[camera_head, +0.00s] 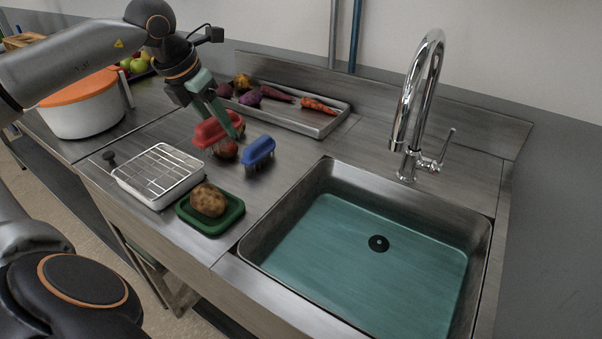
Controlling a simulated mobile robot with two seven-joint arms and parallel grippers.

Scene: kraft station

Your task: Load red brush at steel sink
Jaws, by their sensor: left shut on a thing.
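The red brush (212,131) is in my left gripper (229,124), which is shut on it with green fingers. The brush appears held above the counter, bristles down, just left of a blue brush (258,149). The steel sink (305,190) is to the right, with teal water or lining and a dark drain (379,243). My right gripper is not in view; only a dark joint of that arm shows at the lower left.
A green tray (232,217) holds a potato (208,200). A wire rack on a white tray (159,175) stands left of it. A metal tray (322,129) with several vegetables lies behind. The chrome faucet (404,130) rises behind the sink. A white pot with orange lid (85,109) is at left.

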